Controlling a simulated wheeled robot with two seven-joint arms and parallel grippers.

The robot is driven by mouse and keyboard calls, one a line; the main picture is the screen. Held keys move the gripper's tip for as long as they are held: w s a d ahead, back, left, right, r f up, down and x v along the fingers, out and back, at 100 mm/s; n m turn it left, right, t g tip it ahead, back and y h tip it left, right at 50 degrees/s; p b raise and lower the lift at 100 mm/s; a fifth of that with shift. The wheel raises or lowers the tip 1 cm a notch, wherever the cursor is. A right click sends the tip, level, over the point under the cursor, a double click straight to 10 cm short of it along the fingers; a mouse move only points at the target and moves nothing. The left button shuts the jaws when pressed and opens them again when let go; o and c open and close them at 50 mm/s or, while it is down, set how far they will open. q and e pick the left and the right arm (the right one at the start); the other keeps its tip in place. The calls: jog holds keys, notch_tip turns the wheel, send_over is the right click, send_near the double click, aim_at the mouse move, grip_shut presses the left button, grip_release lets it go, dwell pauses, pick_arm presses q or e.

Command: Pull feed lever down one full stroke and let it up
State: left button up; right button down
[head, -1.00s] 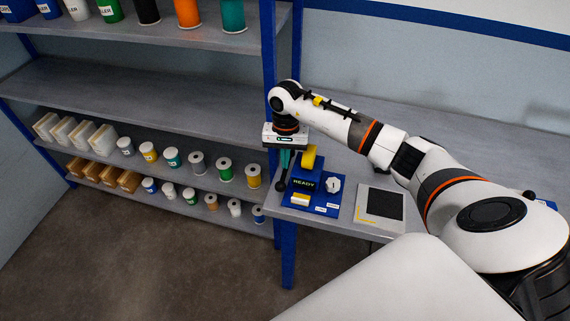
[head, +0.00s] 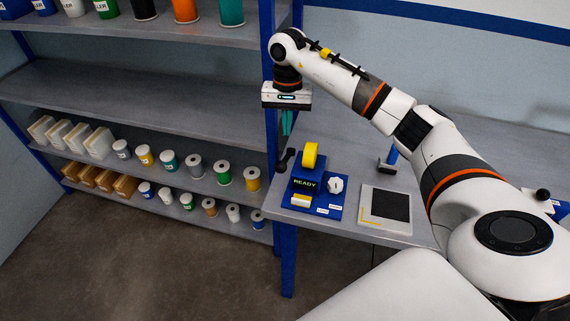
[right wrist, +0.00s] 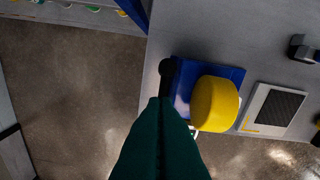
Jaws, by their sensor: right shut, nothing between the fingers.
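The feed lever (head: 286,158) is a black arm with a round knob on the left side of a blue dispenser (head: 330,209). It points up in the head view. In the right wrist view its black knob (right wrist: 168,68) shows just beyond my fingertips. The dispenser carries a yellow roll (head: 309,155), a "READY" display (head: 305,184) and a white dial (head: 336,185). My right gripper (head: 286,132), with teal fingers, is shut and empty above the lever, apparently clear of it. Its fingers (right wrist: 160,100) lie together in the wrist view. My left gripper is not in view.
A flat scale-like device with a dark pad (head: 390,206) lies right of the dispenser. A small black-topped stand (head: 387,165) is behind it. A blue shelf post (head: 268,100) stands close left of my right gripper. Shelves hold several spools and boxes.

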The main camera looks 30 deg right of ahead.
notch_tip(320, 180, up, 5)
jog(key=shift+w+b, duration=0.15)
jog(key=shift+b, duration=0.25)
dwell(0.7)
